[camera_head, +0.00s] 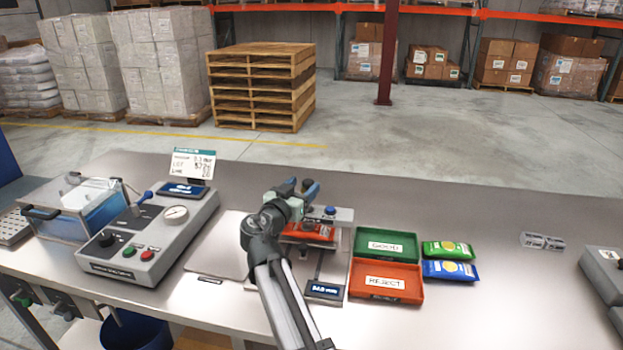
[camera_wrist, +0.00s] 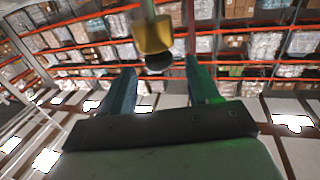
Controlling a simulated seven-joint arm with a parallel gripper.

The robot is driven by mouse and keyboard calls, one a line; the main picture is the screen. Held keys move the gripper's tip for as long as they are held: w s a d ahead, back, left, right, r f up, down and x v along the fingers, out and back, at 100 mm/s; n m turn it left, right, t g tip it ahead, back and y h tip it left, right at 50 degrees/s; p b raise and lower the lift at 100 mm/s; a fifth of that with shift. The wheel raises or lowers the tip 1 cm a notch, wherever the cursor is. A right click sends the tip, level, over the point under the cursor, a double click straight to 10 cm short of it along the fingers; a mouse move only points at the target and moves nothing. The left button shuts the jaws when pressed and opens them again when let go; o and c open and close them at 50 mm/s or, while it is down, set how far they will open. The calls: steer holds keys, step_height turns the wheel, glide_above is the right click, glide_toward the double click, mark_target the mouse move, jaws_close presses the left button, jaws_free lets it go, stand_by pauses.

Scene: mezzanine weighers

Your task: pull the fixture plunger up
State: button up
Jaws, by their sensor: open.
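The fixture (camera_head: 340,215) stands on the bench, partly hidden behind my arm. A red packet (camera_head: 312,232) lies at it, and a blue knob (camera_head: 330,210) shows at its top; I cannot tell whether that knob is the plunger. My gripper (camera_head: 297,187) is just above and to the left of the knob, its blue fingers open. In the wrist view the two fingers (camera_wrist: 161,88) are apart with nothing held between them. A yellow collar with a dark rounded end (camera_wrist: 154,38) shows just beyond the fingertips, between their lines; no contact is clear.
A small display (camera_head: 325,291) is at the fixture's front. A green GOOD tray (camera_head: 387,261) and red REJECT tray (camera_head: 410,292) stand to its right, beside green (camera_head: 448,250) and blue packets (camera_head: 450,270). A grey control box (camera_head: 150,255) stands left. The bench's right middle is mostly clear.

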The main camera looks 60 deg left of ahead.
steer(key=shift+x, duration=2.9)
jaws_close()
